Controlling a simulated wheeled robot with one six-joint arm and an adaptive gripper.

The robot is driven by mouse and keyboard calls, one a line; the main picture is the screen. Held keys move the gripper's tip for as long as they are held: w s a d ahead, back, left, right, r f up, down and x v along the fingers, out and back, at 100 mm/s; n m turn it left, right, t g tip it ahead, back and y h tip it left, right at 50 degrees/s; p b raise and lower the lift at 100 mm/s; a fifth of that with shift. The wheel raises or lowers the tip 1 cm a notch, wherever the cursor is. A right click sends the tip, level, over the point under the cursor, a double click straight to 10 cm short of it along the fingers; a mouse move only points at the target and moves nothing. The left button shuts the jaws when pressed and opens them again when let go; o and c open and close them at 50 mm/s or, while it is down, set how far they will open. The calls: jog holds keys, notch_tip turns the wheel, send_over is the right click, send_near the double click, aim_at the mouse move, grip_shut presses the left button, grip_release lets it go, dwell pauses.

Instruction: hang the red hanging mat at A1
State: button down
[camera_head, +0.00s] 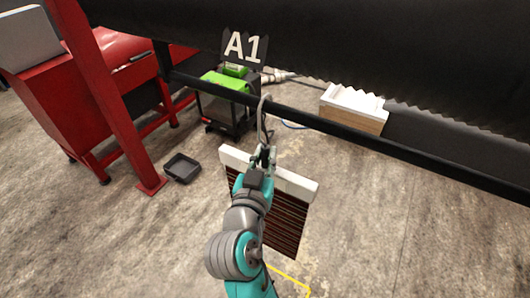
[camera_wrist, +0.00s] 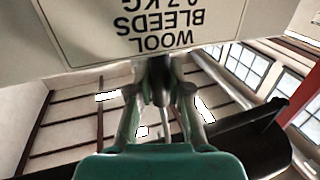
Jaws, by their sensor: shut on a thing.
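The red hanging mat (camera_head: 285,222) has dark red-brown stripes below a pale top bar (camera_head: 298,184) and hangs slightly tilted. A grey hook (camera_head: 261,118) rises from the bar. My gripper (camera_head: 265,158) is shut on the mat's hanger just above the bar; my arm covers part of the mat. The A1 sign (camera_head: 244,47) is above the black rail (camera_head: 310,119). The hook's top overlaps the rail just right of the sign; I cannot tell whether it bears on it. The wrist view shows my gripper's fingers (camera_wrist: 160,92) below an upside-down label (camera_wrist: 150,25) reading "WOOL BLEEDS".
A red frame post (camera_head: 108,90) and red bench (camera_head: 80,95) stand left. A black cart (camera_head: 226,112) with green items is behind the rail. The floor right of the mat is clear.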

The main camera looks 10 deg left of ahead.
jog(key=c, duration=1)
grip_release()
jog(key=shift+f, duration=0.1)
jog(key=s, duration=1.2)
jog(key=shift+a, duration=0.25)
